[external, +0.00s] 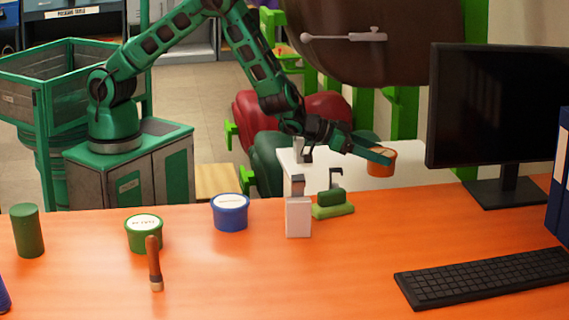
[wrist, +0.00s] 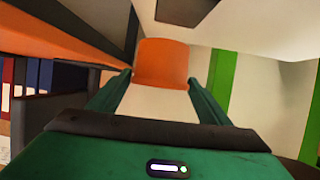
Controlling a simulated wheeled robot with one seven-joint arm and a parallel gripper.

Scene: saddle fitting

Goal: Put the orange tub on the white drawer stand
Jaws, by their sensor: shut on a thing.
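The orange tub (external: 381,166) is held between the fingers of my gripper (external: 374,152), beyond the far edge of the orange table. In the wrist view the tub (wrist: 162,63) sits between the two green fingertips (wrist: 160,82), which are shut on it. A white stand (external: 412,156) with a flat top shows behind the table. The tub overlaps this top in the picture; whether it touches it or hangs above it, I cannot tell. The stand's front is mostly hidden by the table, so I see no drawers.
On the orange table (external: 330,285) are a blue tub (external: 230,212), a green tub (external: 143,235), a white dispenser (external: 298,216), a green stapler-like tool (external: 333,205), a wooden-handled tool (external: 154,265), a green cylinder (external: 27,230), a monitor (external: 495,110) and a keyboard (external: 480,276).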

